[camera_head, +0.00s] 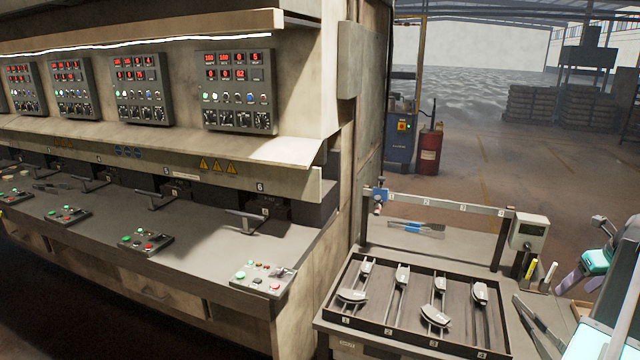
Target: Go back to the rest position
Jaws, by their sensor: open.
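A dark tray (336,326) with numbered compartments stands on the bench at the lower right. Several long-handled metal pieces lie in it, with curved heads like brake shoes: one head (351,296) is low at the left, another (434,316) low near the middle, and others (402,275) sit near the back. I cannot make out a gripper in this view. The parts cut off at the right edge are too unclear to tell as my arm.
A long press machine with control panels (236,92) and a grey ledge (200,240) fills the left. A numbered rail (450,205) stands behind the tray, with a grey box (529,232) at its right end.

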